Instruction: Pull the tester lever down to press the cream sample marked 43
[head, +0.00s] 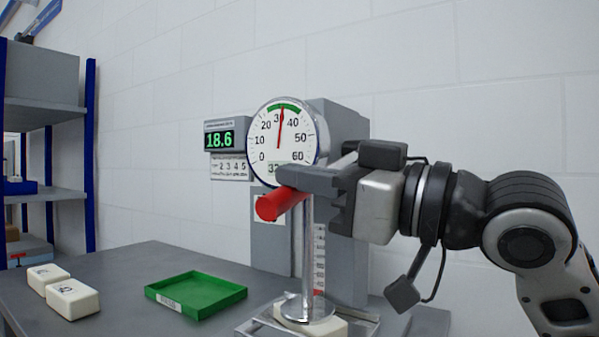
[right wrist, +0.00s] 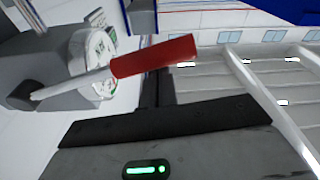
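The tester (head: 345,265) has a round dial (head: 268,140) with its needle a little above 30, inside the green band. Its red lever handle (head: 280,204) points out toward me; the red handle also shows in the right wrist view (right wrist: 155,58). My right gripper (head: 290,180) lies across the top of the handle's inner end, close against it; whether its fingers are shut or grip it is unclear. A cream sample (head: 330,327) lies under the round press plate (head: 308,308), mostly covered; its mark is hidden. My left gripper is out of view.
Two cream blocks (head: 73,299) (head: 47,278) with unclear marks lie at the table's left. A green tray (head: 196,294) sits between them and the tester. A wall display (head: 226,138) reads 18.6. A blue-posted shelf (head: 45,110) stands far left.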

